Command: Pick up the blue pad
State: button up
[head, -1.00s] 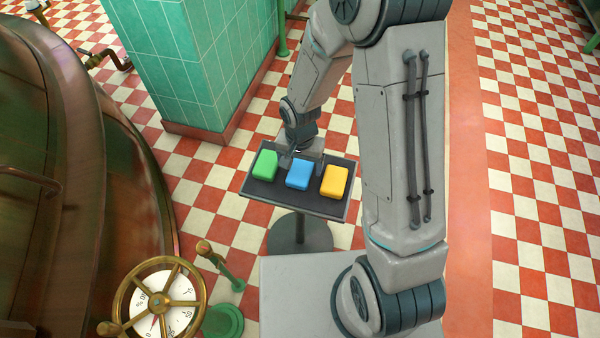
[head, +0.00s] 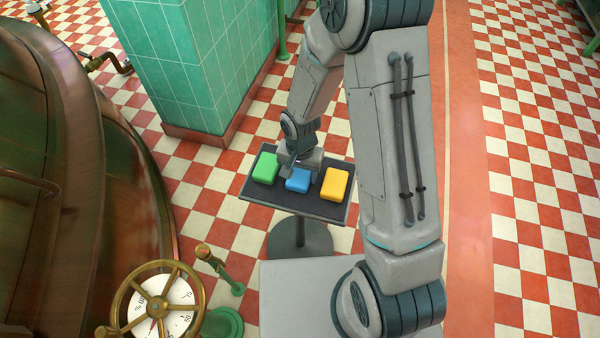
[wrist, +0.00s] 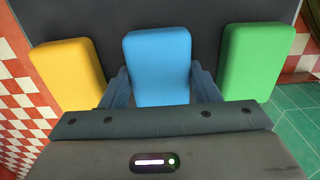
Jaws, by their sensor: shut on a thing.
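The blue pad (head: 298,183) lies on a dark tray (head: 318,208) on a stand, between the green pad (head: 265,168) and the yellow pad (head: 335,184). In the wrist view the blue pad (wrist: 158,65) is in the middle, with a finger along each of its sides. My gripper (wrist: 160,88) is shut on the blue pad. In the head view my gripper (head: 298,172) comes down over the pad's far part and hides it. The pad appears to rest on the tray; I cannot see any gap under it.
The yellow pad (wrist: 68,75) and green pad (wrist: 254,62) stand close on either side of the fingers. A green tiled pillar (head: 190,70) rises behind the tray. A copper kettle (head: 70,200) and a brass handwheel (head: 158,305) are at the left.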

aim_at(303, 173)
jog(key=shift+r, duration=0.55)
jog(key=r, duration=0.2)
jog(key=r+p, duration=0.1)
jog(key=shift+d+r, duration=0.35)
jog(key=shift+d, duration=0.05)
jog(key=s+d+r, duration=0.2)
jog(key=d+r, duration=0.1)
jog(key=d, duration=0.2)
jog(key=s+d+r+p, duration=0.1)
jog(key=d+r, duration=0.2)
jog(key=d, duration=0.2)
jog(key=shift+s+d, duration=0.15)
jog(key=shift+s, duration=0.2)
jog(key=shift+r, duration=0.1)
jog(key=o, duration=0.4)
jog(key=c, duration=0.3)
jog(key=shift+p, duration=0.35)
